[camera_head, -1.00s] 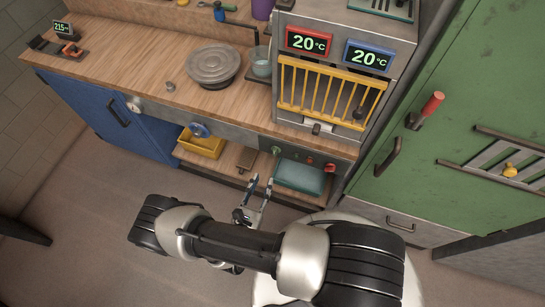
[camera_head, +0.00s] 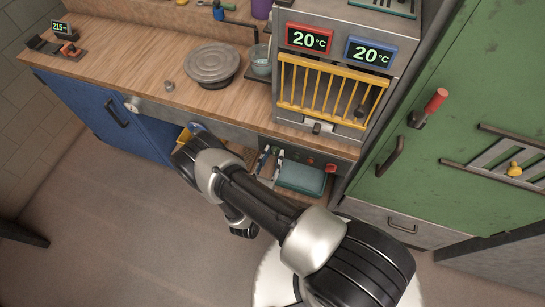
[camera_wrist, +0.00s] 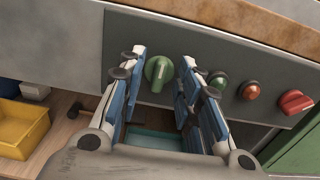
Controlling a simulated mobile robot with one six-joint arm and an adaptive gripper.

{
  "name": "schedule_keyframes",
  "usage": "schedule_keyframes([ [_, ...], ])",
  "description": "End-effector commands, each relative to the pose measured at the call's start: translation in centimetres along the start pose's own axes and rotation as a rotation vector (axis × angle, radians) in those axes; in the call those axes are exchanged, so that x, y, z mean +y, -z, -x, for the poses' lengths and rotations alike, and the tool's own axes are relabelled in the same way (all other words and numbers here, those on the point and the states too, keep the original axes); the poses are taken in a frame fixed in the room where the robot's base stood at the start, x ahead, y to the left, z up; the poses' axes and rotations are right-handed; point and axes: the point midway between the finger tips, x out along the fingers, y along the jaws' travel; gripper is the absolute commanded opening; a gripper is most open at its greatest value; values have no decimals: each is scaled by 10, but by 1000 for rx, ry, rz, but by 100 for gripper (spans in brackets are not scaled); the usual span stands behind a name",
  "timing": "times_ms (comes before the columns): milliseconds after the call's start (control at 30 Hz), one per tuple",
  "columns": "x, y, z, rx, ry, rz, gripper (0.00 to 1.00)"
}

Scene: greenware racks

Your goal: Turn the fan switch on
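A dark grey control panel (camera_wrist: 215,50) runs along the counter front. It carries a green rotary knob (camera_wrist: 158,73) with a pale pointer line, a small green button (camera_wrist: 218,79), a small red button (camera_wrist: 249,90) and a red knob (camera_wrist: 295,102). No label is readable, so I cannot tell which control is the fan switch. My gripper (camera_wrist: 160,68) is open and empty, with its blue-padded fingers left and right of the green knob in the wrist view. Contact is not visible. In the head view my gripper (camera_head: 272,155) is at the panel, and the green knob is not clear.
A kiln with a yellow barred gate (camera_head: 330,90) and two 20 °C displays stands above the panel. A teal bin (camera_head: 301,178) lies below it. A yellow bin (camera_wrist: 24,126) is at the lower left in the wrist view. A green door (camera_head: 450,110) stands right.

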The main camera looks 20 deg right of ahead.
Motion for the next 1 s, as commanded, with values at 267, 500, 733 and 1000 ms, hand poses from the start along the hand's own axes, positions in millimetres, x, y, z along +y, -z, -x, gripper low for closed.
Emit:
schedule_keyframes([
  [267, 0, 0, 0, 0, 0, 0, 17],
  [500, 0, 0, 0, 0, 1, 0, 1],
  [733, 0, 0, 0, 0, 1, 0, 0],
  [1000, 0, 0, 0, 0, 1, -39, 0],
])
